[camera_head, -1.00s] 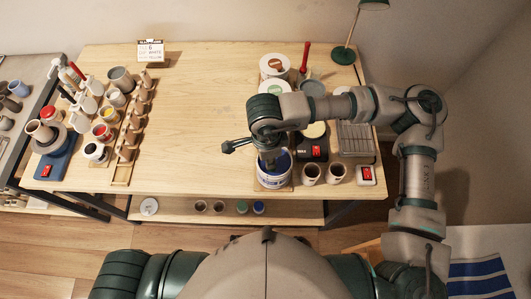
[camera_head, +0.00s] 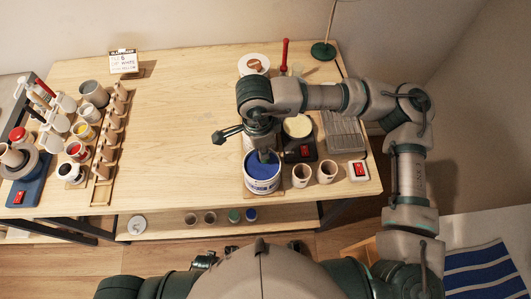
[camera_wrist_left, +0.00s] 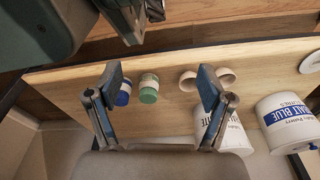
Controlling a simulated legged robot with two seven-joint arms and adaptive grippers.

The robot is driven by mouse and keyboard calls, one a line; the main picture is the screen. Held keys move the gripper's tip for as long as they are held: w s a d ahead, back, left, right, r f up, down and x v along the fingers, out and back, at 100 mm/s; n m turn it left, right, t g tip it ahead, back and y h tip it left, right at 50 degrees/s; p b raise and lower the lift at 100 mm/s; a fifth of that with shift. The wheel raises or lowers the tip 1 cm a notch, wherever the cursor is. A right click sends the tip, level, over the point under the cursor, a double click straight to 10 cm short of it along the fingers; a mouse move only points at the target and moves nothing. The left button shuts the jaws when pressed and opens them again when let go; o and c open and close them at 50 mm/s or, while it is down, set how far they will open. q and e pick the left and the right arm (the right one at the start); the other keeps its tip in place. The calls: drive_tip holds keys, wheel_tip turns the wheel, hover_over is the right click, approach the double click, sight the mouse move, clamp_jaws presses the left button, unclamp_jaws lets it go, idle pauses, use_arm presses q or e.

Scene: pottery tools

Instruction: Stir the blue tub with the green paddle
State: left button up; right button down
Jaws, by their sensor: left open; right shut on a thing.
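The blue tub (camera_head: 263,184), a white bucket with a blue label and blue contents, stands near the table's front edge in the head view. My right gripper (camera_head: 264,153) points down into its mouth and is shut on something. A grey end reaches into the blue contents. I cannot make out the green paddle there, as the gripper and wrist hide what is held. A dark piece juts left from the wrist; I cannot tell whether it belongs to the gripper. My left gripper (camera_wrist_left: 160,80) is open and empty in the left wrist view, facing the low shelf.
Two cups (camera_head: 301,176) and a red-switch box (camera_head: 359,170) stand right of the tub. A red-handled tool (camera_head: 284,55) stands behind. Jars (camera_wrist_left: 148,90) sit on the shelf below.

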drive_tip(key=s+a+b, duration=0.2)
drive_tip(key=s, duration=0.2)
drive_tip(key=shift+w+d+b, duration=0.25)
drive_tip(key=shift+w+b, duration=0.2)
drive_tip(key=shift+w, duration=0.25)
drive_tip(key=shift+w+d+b, duration=0.2)
drive_tip(key=shift+w+b, duration=0.25)
drive_tip(key=shift+w, duration=0.2)
drive_tip(key=shift+w+d+b, duration=0.25)
drive_tip(key=shift+w+b, duration=0.2)
drive_tip(key=shift+w, duration=0.25)
use_arm(q)
drive_tip(key=w+r, duration=0.2)
drive_tip(key=r, duration=0.5)
drive_tip(key=w+r+b, duration=0.1)
drive_tip(key=w+r, duration=0.2)
drive_tip(key=r, duration=0.5)
drive_tip(key=shift+w+d+r+t, duration=0.15)
drive_tip(key=shift+d+r+t, duration=0.15)
use_arm(e)
drive_tip(key=shift+s+a, duration=0.2)
drive_tip(key=shift+s, duration=0.8)
use_arm(q)
drive_tip(key=shift+a+f, duration=0.1)
use_arm(e)
drive_tip(key=shift+a, duration=0.1)
